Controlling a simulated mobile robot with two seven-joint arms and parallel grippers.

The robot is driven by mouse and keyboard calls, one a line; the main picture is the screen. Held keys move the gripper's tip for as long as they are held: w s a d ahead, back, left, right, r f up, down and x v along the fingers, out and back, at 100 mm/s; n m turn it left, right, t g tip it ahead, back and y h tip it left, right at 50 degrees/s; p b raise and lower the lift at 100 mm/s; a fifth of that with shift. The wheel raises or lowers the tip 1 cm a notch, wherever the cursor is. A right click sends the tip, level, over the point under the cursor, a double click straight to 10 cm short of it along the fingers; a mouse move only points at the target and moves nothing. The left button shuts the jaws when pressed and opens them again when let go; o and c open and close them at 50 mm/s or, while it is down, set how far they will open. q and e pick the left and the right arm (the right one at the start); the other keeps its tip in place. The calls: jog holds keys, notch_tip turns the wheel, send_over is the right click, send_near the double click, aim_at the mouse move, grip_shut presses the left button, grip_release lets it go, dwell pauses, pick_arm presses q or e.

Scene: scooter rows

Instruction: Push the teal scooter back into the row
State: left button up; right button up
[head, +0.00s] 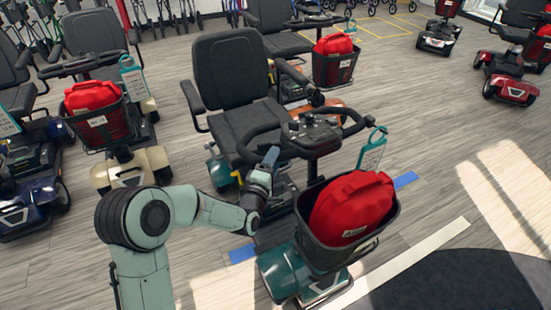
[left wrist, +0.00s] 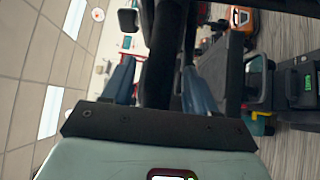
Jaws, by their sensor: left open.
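The teal scooter (head: 282,272) stands in the middle of the head view, with a black seat (head: 235,85), looped handlebars (head: 318,130) and a front basket holding a red bag (head: 352,208). It sits further forward than the scooters beside it, its front past the blue floor tape. My left gripper (head: 270,160) is at the handlebar on the left side of the picture. In the left wrist view the blue fingers of my left gripper (left wrist: 158,68) are apart, with a black bar, seemingly the handlebar, between them. Contact cannot be told. My right gripper is not in view.
A cream scooter (head: 130,165) and a blue scooter (head: 38,200) stand to the left. An orange scooter (head: 333,105) is behind to the right. Blue tape (head: 405,180) and a white line (head: 415,252) mark the floor. Open floor lies to the right.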

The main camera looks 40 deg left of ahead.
pick_arm(q)
jog(key=shift+x, duration=0.95)
jog(key=shift+c, duration=0.3)
grip_shut()
jog(key=shift+a, duration=0.1)
